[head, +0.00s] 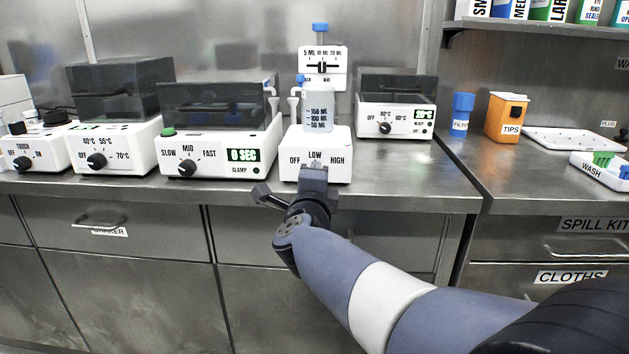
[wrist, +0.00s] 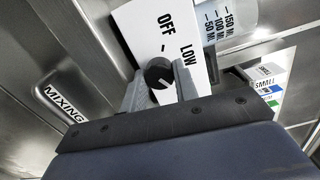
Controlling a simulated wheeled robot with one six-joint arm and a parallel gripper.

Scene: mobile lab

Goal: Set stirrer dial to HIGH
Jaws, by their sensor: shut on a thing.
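The stirrer (head: 340,173) is a white box on the bench with OFF, LOW and HIGH on its front. Its black dial (wrist: 158,71) shows in the wrist view between the two grey fingers of my gripper (wrist: 160,84). The fingers are shut on the dial from both sides. OFF and LOW are readable there; HIGH is hidden behind my gripper. I cannot clearly tell which label the pointer faces. In the head view my gripper (head: 313,174) is at the stirrer front, below LOW, and covers the dial.
A graduated beaker (head: 318,117) stands on the stirrer, under a dispenser with a blue cap (head: 320,28). A SLOW/MID/FAST device (head: 214,155) stands close on the left. A temperature device (head: 394,118) stands behind right. The bench to the right (head: 415,165) is clear.

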